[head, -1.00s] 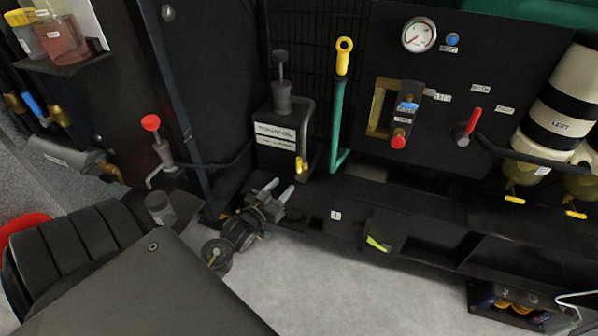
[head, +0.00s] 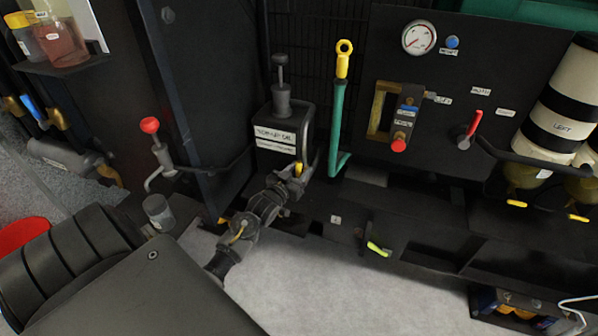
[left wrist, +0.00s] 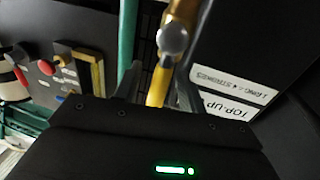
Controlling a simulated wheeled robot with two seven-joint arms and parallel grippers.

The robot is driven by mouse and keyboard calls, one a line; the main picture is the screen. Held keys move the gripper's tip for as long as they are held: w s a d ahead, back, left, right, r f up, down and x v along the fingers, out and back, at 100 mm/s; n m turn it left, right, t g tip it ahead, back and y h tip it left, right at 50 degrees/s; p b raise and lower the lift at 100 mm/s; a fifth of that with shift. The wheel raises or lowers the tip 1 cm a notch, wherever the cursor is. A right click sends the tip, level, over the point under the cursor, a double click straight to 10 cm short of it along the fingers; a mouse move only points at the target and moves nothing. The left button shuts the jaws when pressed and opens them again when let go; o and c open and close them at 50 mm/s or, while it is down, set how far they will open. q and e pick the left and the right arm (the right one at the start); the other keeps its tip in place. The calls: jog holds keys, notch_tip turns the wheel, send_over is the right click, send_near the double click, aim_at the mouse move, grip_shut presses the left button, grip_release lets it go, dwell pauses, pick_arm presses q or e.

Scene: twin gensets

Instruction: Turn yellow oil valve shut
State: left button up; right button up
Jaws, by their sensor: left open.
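The yellow oil valve handle (head: 298,169) is low on the front of the black top-up oil box (head: 262,133), partly hidden by my gripper in the head view. In the left wrist view the yellow handle (left wrist: 157,88) hangs below a brass and grey valve body (left wrist: 175,32). My left gripper (head: 299,180) is at the handle, reaching up from below. In the left wrist view its fingers (left wrist: 158,92) are open, one on each side of the handle; whether either touches it I cannot tell. My right gripper is not in view.
A teal pipe with a yellow-topped end (head: 340,110) stands just right of the box. A red-knobbed pump (head: 158,145) is to the left. The panel with gauge (head: 419,38) and red lever (head: 473,124) is to the right.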

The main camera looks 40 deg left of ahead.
pick_arm(q)
grip_shut()
dwell(0.3)
